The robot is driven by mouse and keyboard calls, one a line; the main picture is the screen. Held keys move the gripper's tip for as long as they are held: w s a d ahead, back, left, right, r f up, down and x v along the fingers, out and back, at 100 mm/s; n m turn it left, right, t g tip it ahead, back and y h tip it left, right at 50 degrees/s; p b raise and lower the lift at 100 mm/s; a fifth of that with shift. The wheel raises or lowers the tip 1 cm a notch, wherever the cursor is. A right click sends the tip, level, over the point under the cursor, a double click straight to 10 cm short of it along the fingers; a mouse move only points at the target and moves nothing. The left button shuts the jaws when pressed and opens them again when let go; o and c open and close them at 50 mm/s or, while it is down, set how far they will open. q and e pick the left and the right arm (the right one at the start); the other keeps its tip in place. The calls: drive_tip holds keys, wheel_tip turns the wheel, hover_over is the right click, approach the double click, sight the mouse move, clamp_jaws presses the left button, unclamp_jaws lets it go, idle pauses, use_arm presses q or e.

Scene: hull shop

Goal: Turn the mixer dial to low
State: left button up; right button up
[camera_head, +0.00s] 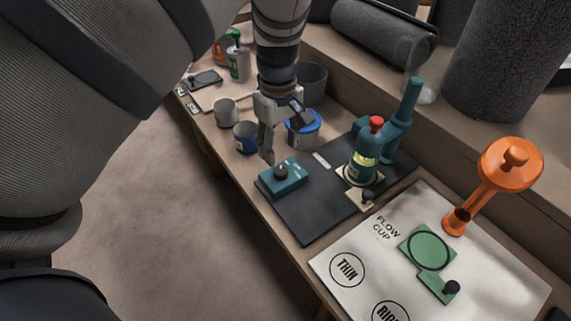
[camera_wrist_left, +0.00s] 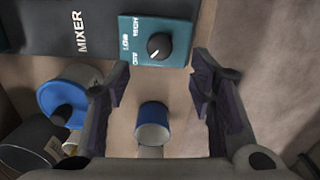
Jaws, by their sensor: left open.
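The mixer dial is a black knob (camera_head: 281,170) on a teal box at the near left corner of the dark mixer base (camera_head: 310,205). In the left wrist view the knob (camera_wrist_left: 159,45) sits beside printed labels, OFF and LOW among them. A small white mark shows at its lower left edge, on the OFF side. The teal mixer (camera_head: 394,130) stands at the back of the base, with a red-capped teal bottle (camera_head: 365,160) in front. My left gripper (camera_head: 284,140) is open and empty, above and just behind the dial box, apart from the knob. My right gripper is out of view.
A white flow cup board (camera_head: 345,240) with a green plate and an orange stand (camera_head: 510,165) lies right. Floor is open left.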

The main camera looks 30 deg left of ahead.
sight(281, 170)
use_arm(q)
wheel_tip(281, 170, down, 8)
drive_tip(key=shift+r, duration=0.25)
drive_tip(key=shift+c, duration=0.3)
drive_tip(key=c, duration=1.1)
